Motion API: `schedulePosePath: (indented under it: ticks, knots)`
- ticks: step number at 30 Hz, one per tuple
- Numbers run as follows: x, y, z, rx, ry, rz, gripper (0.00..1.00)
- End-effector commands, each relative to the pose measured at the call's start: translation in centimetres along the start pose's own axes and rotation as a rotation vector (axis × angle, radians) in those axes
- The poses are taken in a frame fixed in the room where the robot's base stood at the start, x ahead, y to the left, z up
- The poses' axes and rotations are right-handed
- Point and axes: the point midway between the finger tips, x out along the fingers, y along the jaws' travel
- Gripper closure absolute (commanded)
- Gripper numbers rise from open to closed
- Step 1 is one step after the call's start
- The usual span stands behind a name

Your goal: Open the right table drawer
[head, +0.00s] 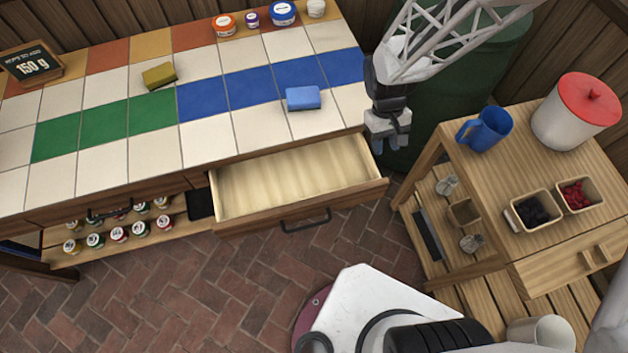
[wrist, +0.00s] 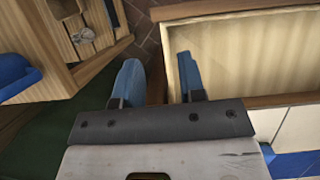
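The right table drawer (head: 298,182) is pulled out from under the tiled table, and its pale wooden inside is empty. Its dark bar handle (head: 306,221) is on the front panel, facing the brick floor. My gripper (head: 388,143) is near the right end of the table, beside the drawer's right side, and holds nothing. In the wrist view, the two blue fingers of my gripper (wrist: 160,78) are apart, with the drawer's side wall (wrist: 168,65) appearing between them; contact cannot be told. The drawer (wrist: 245,50) also shows in the wrist view.
The tiled table (head: 150,150) carries a blue sponge (head: 303,98), a yellow-green sponge (head: 159,76) and several jars. A wooden side table (head: 500,165) with a blue mug (head: 485,129) stands to the right. A green barrel (head: 440,100) is behind my gripper. Brick floor (head: 200,290) lies open in front.

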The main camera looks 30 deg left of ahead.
Motion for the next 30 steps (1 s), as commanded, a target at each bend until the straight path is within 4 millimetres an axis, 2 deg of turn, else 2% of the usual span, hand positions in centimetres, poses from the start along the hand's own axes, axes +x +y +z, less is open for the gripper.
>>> schedulePosePath:
  ticks: [8, 17, 30]
  knots:
    - [0.8, -3.2, 0.4, -0.161, 0.055, 0.046, 0.63]
    - [2.7, -9.0, 1.4, -0.486, 0.156, 0.136, 0.63]
    - [6.3, -17.0, 4.0, -0.989, 0.296, 0.278, 0.63]
